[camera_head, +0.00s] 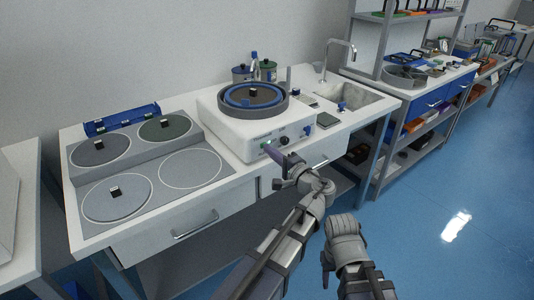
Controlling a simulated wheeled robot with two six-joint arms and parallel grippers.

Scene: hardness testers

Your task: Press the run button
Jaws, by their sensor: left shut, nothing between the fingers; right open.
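The white machine (228,128) with a round grey and blue bowl (252,98) on top stands on the bench. Its front panel carries dark knobs (284,140) and a small green button (267,142) at the panel's left part. I cannot read the labels, so I cannot tell for certain that this is the run button. My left gripper (270,149) is shut and empty, its tips at the panel just below the green button. Whether they touch it I cannot tell. My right gripper (326,270) is open, low in front of the bench, away from the machine.
Round discs (117,198) in grey and green lie on the bench's left part, some with small dark blocks. A blue rack (122,119) stands behind them. A sink (352,108) with a tap is right of the machine. Blue floor (430,205) is clear at right.

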